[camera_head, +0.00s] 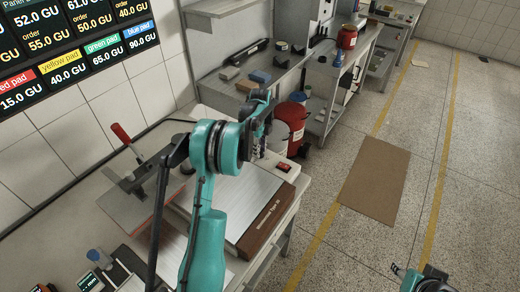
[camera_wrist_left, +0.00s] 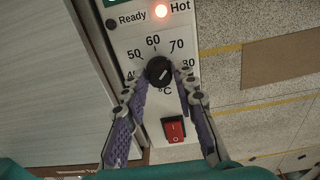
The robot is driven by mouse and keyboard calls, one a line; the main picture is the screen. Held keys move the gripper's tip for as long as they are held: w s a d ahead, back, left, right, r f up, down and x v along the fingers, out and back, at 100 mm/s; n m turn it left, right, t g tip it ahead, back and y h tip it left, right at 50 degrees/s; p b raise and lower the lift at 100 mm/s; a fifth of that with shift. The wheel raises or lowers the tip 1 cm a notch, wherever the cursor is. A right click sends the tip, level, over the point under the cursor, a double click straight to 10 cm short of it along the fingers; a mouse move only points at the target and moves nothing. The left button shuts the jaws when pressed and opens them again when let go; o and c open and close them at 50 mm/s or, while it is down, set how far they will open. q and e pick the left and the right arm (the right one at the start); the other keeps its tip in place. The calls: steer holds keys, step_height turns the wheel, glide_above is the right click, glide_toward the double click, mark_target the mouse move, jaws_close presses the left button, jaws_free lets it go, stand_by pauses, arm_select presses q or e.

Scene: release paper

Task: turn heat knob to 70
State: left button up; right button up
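The heat knob (camera_wrist_left: 159,71) is black and round, with a small pale slanted mark whose exact reading I cannot tell. It sits on a pale control panel (camera_wrist_left: 152,107) with a printed scale from 40 to 80 °C around it. My left gripper (camera_wrist_left: 161,82) has its purple-padded fingers apart, one on each side of the knob, with gaps visible. In the head view, my left gripper (camera_head: 257,130) is above the panel end of the machine (camera_head: 262,222), and hides the knob. My right gripper (camera_head: 430,280) is partly visible at the bottom right; its fingers are unclear.
A red switch (camera_wrist_left: 173,130) sits below the knob. The "Hot" light (camera_wrist_left: 161,11) glows; the "Ready" light (camera_wrist_left: 111,23) is dark. A red-handled lever (camera_head: 122,133) stands left of the machine. Red containers (camera_head: 292,123) are behind it. The floor on the right is open, with a brown mat (camera_head: 376,180).

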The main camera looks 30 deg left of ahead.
arm_select(q)
steer(key=shift+o, duration=0.9)
step_height(320, 180, up, 12)
